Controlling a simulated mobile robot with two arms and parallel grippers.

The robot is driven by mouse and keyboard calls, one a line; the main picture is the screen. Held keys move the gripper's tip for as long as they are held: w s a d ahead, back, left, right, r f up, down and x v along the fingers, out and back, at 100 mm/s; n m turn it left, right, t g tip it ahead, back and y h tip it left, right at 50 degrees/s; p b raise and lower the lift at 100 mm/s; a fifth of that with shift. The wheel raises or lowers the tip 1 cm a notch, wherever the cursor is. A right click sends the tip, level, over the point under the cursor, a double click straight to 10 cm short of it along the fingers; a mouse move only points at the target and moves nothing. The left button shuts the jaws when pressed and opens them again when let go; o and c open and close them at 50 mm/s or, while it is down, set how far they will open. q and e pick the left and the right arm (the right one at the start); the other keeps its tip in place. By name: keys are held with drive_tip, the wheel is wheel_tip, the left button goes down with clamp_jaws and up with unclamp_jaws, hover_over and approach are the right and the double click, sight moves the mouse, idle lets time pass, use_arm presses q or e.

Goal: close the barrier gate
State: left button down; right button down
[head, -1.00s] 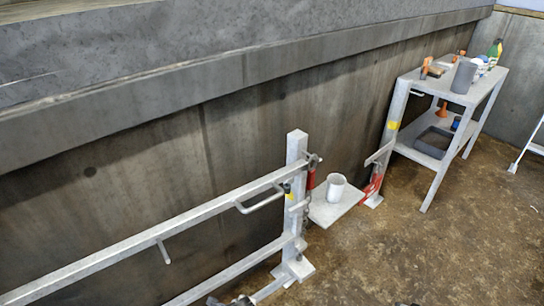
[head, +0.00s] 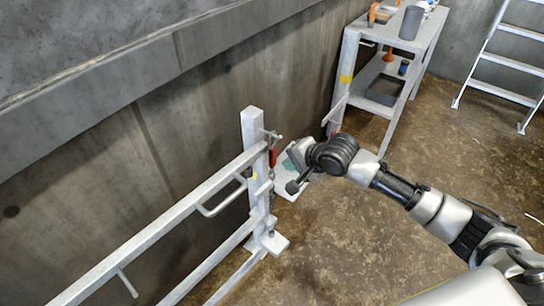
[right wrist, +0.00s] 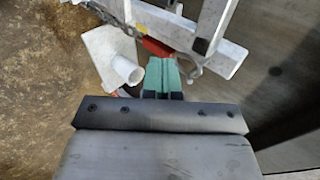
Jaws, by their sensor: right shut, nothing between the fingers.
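The barrier gate's pale metal rails (head: 165,222) run from the lower left to an upright post (head: 254,150) on a floor plate. A U-shaped handle (head: 222,198) sticks out from the upper rail near the post. A red fitting (head: 272,158) hangs on the post's right side; in the right wrist view a red piece (right wrist: 155,47) with a chain and a metal ring (right wrist: 190,68) lies just beyond my fingers. My right gripper (right wrist: 162,75) is shut and empty, its green fingertips close to these parts; contact cannot be told. My left gripper is not in view.
A ladder (head: 497,88) leans at the right. Brown floor between is clear.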

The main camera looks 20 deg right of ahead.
sight(267, 158)
drive_tip(key=w+a, duration=0.1)
drive_tip(key=w+a+f, duration=0.1)
drive_tip(key=w, duration=0.1)
drive_tip(key=w+a, duration=0.1)
drive_tip(key=w, duration=0.1)
drive_tip(key=shift+a+f, duration=0.1)
drive_tip(key=shift+f, duration=0.3)
